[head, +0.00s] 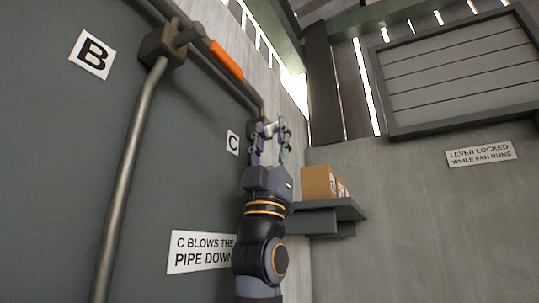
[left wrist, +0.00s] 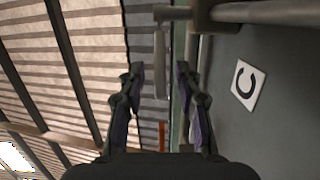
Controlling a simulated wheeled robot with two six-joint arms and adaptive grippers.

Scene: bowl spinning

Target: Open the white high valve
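A pipe runs along the grey wall to a fitting beside the C sign, where a pale valve lever shows in the left wrist view (left wrist: 159,62). The lever hangs from the pipe end and looks light grey to white. My left gripper (head: 270,127) is raised by the C sign in the head view and covers most of that valve. In the left wrist view the left gripper (left wrist: 160,70) is open, with its fingers apart. The lever appears between and beyond the fingertips; I cannot tell its distance. My right gripper is not in view.
An orange lever (head: 226,60) sits on the pipe by the B sign (head: 92,55). A shelf (head: 338,209) with cardboard boxes (head: 319,183) is right of my arm. A louvred panel (head: 455,75) is on the right wall, above a sign about a locked lever (head: 481,154).

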